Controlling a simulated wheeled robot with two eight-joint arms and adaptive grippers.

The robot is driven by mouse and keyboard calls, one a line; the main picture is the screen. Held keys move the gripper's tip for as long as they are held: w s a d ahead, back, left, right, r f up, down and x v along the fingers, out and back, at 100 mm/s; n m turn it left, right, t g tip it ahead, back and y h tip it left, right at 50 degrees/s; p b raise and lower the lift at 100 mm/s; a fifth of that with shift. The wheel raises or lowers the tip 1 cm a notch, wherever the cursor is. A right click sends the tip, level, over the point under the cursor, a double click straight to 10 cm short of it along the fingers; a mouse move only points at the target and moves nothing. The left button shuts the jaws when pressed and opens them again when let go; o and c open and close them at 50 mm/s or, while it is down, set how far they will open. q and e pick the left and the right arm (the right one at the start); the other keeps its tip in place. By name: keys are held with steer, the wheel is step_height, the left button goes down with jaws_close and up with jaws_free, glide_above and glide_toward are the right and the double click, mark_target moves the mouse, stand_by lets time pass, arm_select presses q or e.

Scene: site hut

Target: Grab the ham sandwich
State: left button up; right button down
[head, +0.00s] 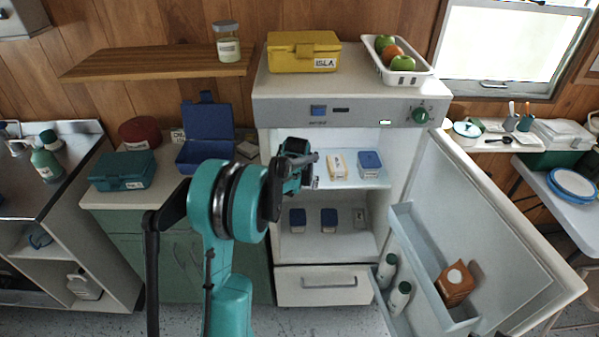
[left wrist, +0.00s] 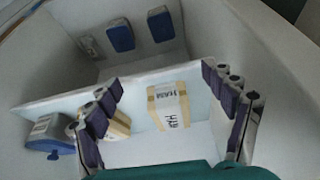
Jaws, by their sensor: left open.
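A pale package with tan ends and dark lettering that reads HAM (left wrist: 168,106) sits on the fridge's upper shelf (left wrist: 150,145). It shows between my left gripper's fingers in the left wrist view, with clear space on both sides. In the head view I cannot make it out behind my left gripper. My left gripper (head: 312,170) is open and empty at the left part of the upper shelf; it also shows in the left wrist view (left wrist: 160,84). A second similar package (head: 337,165) sits beside it, partly hidden by a finger in the left wrist view (left wrist: 118,128). My right gripper is out of view.
A blue-lidded box (head: 370,162) stands at the right of the upper shelf. Several containers, including a blue-lidded one (head: 329,219), stand on the lower shelf. The fridge door (head: 480,215) is open to the right, with bottles and a brown carton (head: 454,284) in it.

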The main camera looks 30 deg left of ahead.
arm_select(q)
steer(key=w, duration=0.1)
steer(key=w+a, duration=0.1)
steer(key=w, duration=0.1)
steer(key=w+a+b, duration=0.1)
steer(key=shift+w+a, duration=0.25)
steer(key=shift+w, duration=0.1)
steer(key=w, duration=0.1)
steer(key=w+a+b, duration=0.1)
steer(key=w+a, duration=0.1)
steer(key=shift+w+f, duration=0.15)
steer(key=shift+w, duration=0.25)
steer(key=shift+w+a+f+b, duration=0.2)
steer(key=shift+f+b, duration=0.25)
steer(key=shift+b, duration=0.2)
steer(key=shift+d, duration=0.1)
steer(key=shift+r, duration=0.1)
steer(key=c, duration=1.3)
